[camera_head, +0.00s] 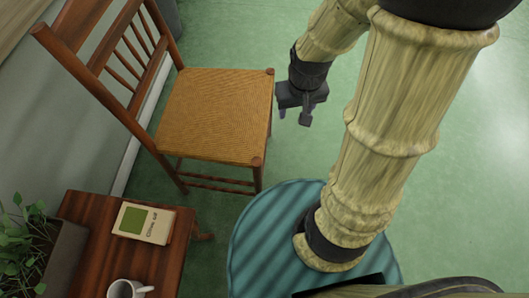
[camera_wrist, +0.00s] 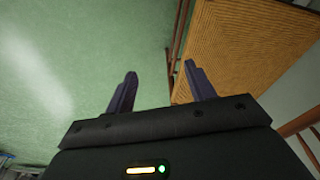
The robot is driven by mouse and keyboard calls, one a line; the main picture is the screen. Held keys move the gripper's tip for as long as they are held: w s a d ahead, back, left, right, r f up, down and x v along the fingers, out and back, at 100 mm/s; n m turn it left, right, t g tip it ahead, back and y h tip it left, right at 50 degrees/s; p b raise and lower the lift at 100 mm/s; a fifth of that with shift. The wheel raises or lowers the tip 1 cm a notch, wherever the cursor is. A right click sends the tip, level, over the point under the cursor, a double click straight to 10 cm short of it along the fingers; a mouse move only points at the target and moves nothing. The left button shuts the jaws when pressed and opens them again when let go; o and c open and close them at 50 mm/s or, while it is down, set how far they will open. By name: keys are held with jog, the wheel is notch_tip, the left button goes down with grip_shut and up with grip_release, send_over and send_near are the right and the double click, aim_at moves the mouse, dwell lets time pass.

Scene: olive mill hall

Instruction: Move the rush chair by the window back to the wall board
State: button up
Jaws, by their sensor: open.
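The rush chair (camera_head: 215,113) has a reddish-brown wooden frame and a woven tan seat. It stands upright in the head view, its slatted back toward the grey wall at the left. My gripper (camera_head: 294,117) is open and empty just right of the seat's edge, apart from the chair in that view. In the wrist view the woven seat (camera_wrist: 245,50) lies at the upper right. My gripper's fingers (camera_wrist: 160,72) are spread there, with a chair leg or rail beyond the gap. A pale board (camera_head: 18,25) runs along the wall at the top left; I cannot tell whether it is the wall board.
A small wooden table (camera_head: 80,210) stands in front of the chair at the lower left, with a book (camera_head: 144,222), a white mug (camera_head: 122,289) and a potted plant (camera_head: 25,240). The green floor (camera_head: 235,45) is clear behind and right of the chair.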

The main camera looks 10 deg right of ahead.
jog(key=w+d+f+y+b, duration=0.1)
jog(key=w+f+y+b, duration=0.2)
jog(key=f, duration=0.9)
jog(key=w+d+f+m+y+b, duration=0.1)
jog(key=w+f+b, duration=0.3)
jog(key=f, duration=0.8)
jog(key=w+d+f+m+y+b, duration=0.1)
jog(key=w+f+y+b, duration=0.3)
jog(key=f, duration=0.9)
jog(key=shift+w+d+y, duration=0.3)
jog(key=shift+w+d, duration=0.05)
jog(key=shift+d, duration=0.15)
jog(key=shift+a+f+b, duration=0.1)
jog(key=shift+f+b, duration=0.1)
jog(key=shift+b, duration=0.15)
jog(key=b+x, duration=0.7)
jog(key=x, duration=0.6)
jog(key=shift+a+f, duration=0.25)
jog(key=shift+a, duration=0.05)
grip_shut()
